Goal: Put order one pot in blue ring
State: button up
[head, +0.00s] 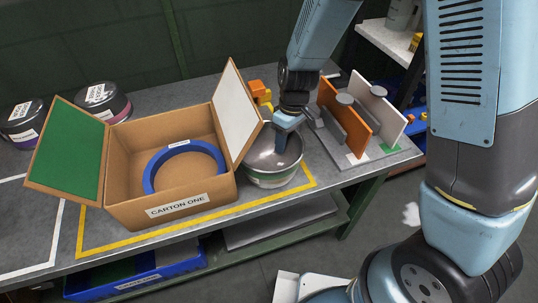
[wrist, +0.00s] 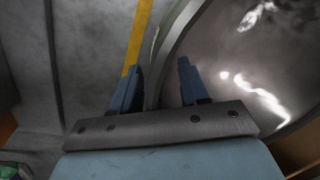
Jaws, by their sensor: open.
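A metal pot (head: 270,162) with a shiny grey inside and a green band stands on the table, right of an open carton marked CARTON ONE (head: 125,213). The blue ring (head: 150,172) lies inside the carton. My gripper (head: 283,138) is over the pot, pointing down at its rim. In the wrist view my gripper (wrist: 157,82) is open, with one finger over the inside of the pot (wrist: 225,75) and the other outside it. The pot's wall passes between the fingers; I cannot tell if either touches it. I cannot read any order label on the pot.
The carton's green flap (head: 66,150) and white flap (head: 236,112) stand open; the white one is close to my gripper. A stand with orange (head: 345,115) and white panels is at right. Two dark pots (head: 22,122) (head: 103,100) stand at left.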

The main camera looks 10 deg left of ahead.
jog(key=shift+c, duration=0.2)
grip_shut()
dwell(0.4)
